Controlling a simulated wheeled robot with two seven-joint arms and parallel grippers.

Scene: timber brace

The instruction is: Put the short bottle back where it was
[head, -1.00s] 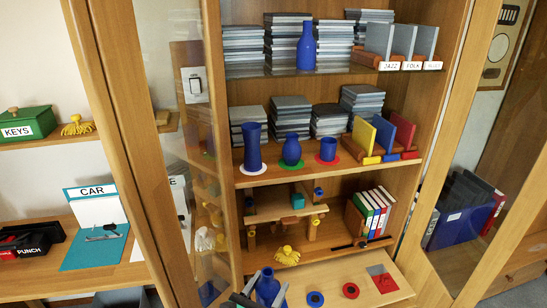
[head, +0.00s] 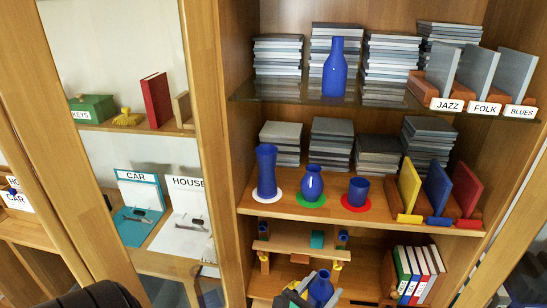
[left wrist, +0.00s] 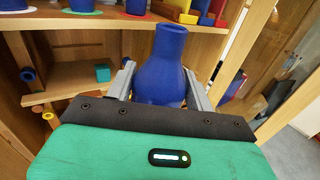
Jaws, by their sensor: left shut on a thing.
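My left gripper (head: 306,290) is shut on a blue bottle (head: 321,288) at the bottom edge of the head view. In the left wrist view, the bottle (left wrist: 165,68) stands between the two grey fingers, its neck pointing up and its base hidden behind the gripper. Another blue bottle (head: 335,70) stands on the glass top shelf (head: 300,92) in front of stacks of cases. On the wooden middle shelf (head: 330,209) stand a tall blue vase (head: 267,172) on a white disc, a round blue vase (head: 312,184) on a green disc and a blue cup (head: 358,192) on a red disc. My right gripper is out of view.
A small wooden rack (head: 290,248) and upright binders (head: 415,274) are on the lower shelf. Coloured dividers (head: 437,188) fill the middle shelf's right end. The cabinet's frame and glass door stand at the left, and another door at the right.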

